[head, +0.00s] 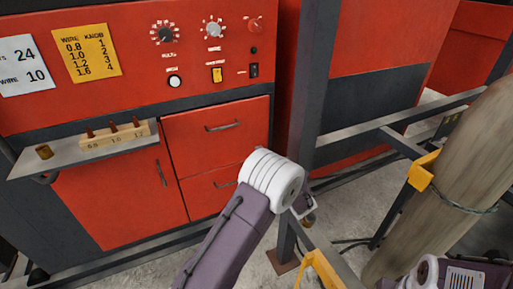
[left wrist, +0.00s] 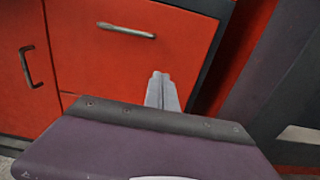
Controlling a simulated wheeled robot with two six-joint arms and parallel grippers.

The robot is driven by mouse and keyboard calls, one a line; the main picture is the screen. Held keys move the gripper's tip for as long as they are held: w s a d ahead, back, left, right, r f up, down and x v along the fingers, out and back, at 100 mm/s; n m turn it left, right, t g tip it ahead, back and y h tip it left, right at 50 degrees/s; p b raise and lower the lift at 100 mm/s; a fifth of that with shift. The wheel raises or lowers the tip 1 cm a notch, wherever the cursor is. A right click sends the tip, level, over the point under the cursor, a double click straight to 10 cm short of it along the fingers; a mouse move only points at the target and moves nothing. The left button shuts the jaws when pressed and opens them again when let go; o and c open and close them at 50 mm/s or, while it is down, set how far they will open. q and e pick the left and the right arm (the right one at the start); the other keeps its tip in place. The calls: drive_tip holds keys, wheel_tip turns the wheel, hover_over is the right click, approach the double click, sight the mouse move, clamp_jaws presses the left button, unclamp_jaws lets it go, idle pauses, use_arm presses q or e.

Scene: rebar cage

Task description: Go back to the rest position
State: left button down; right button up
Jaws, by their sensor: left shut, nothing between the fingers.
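My left arm (head: 228,235) rises from the bottom middle of the head view, bent at its white joint. My left gripper (head: 307,212) shows only in part behind that joint, in front of the red cabinet. In the left wrist view the two grey fingers of the left gripper (left wrist: 162,76) are together, with nothing between them. They point toward a red drawer front with a metal handle (left wrist: 126,30). Part of my right arm (head: 430,272) shows at the bottom right; its gripper is not in view.
A dark post (head: 305,100), a rail and a thick concrete-like column (head: 450,180) stand right.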

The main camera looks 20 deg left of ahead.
use_arm(q)
drive_tip(key=s+a+r+n+g+y+p, duration=0.25)
drive_tip(key=a+r, duration=0.25)
drive_tip(key=r, duration=0.3)
drive_tip(key=s+a+f+n+g+h, duration=0.1)
drive_tip(key=s+a+n+g, duration=0.2)
drive_tip(key=s, duration=0.4)
drive_tip(key=s+a+f+n+g+h, duration=0.2)
drive_tip(key=s+n+g, duration=0.15)
drive_tip(key=s, duration=0.25)
drive_tip(key=s+d+f+n+g+h+p, duration=0.1)
drive_tip(key=s+d+f+n+g+h, duration=0.1)
drive_tip(key=s+d+f+n+h, duration=0.4)
drive_tip(key=s+d+f+n+g+h, duration=0.1)
drive_tip(key=s+d+f+n+h, duration=0.25)
drive_tip(key=s, duration=0.55)
drive_tip(key=w+d+f+n+t+h, duration=0.1)
drive_tip(key=d+f+n+h, duration=0.3)
drive_tip(key=d+n, duration=0.4)
drive_tip(key=shift+w+d+t, duration=0.2)
drive_tip(key=shift+d+t, duration=0.1)
drive_tip(key=shift+d, duration=0.55)
